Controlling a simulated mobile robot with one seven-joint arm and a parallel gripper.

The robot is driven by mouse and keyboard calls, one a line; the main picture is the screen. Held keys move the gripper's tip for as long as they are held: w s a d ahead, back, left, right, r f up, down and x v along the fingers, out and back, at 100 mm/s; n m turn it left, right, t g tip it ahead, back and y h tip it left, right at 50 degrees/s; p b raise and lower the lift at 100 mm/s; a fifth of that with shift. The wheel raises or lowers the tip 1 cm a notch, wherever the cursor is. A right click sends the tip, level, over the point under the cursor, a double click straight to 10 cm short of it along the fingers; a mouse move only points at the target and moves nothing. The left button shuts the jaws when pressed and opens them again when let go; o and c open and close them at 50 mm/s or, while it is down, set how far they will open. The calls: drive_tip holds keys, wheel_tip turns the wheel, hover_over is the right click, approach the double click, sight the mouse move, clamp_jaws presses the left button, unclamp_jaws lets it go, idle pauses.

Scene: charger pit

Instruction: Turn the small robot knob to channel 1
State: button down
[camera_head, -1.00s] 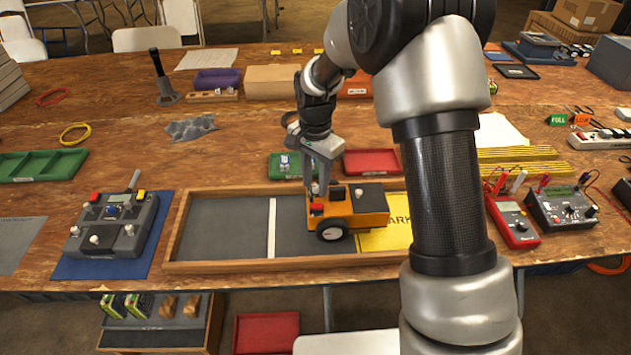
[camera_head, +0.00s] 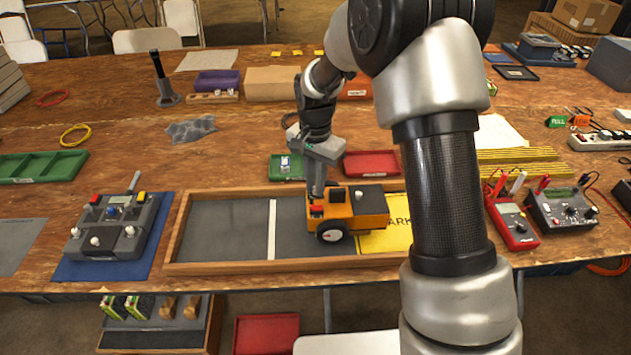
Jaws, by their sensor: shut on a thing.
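The small orange robot (camera_head: 372,206) with a dark top and black wheels stands in a wood-framed grey tray (camera_head: 225,267), partly on a yellow parking patch (camera_head: 397,238). A red block (camera_head: 316,210) shows at its left front. My gripper (camera_head: 316,194) points down at the left part of the robot's top, behind the red block. It is shut on the robot's knob, which the fingers hide. The channel marks and the knob's setting are too small or hidden to read.
A grey controller (camera_head: 112,228) sits on a blue mat at the left. A red tray (camera_head: 371,162) and a green tray (camera_head: 298,172) stand behind the frame. Meters (camera_head: 514,225) are at the right. The grey tray's left part is clear.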

drive_tip(key=n+p, duration=0.1)
drive_tip(key=n, duration=0.4)
drive_tip(key=shift+r, duration=0.1)
drive_tip(key=n+p, duration=0.1)
drive_tip(key=n, duration=0.4)
drive_tip(key=shift+w, duration=0.1)
drive_tip(key=shift+n, duration=0.3)
drive_tip(key=c, duration=1.7)
unclamp_jaws()
drive_tip(key=shift+c, duration=0.2)
wheel_tip(320, 180, up, 17)
drive_tip(key=p, duration=0.2)
drive_tip(key=shift+r, duration=0.15)
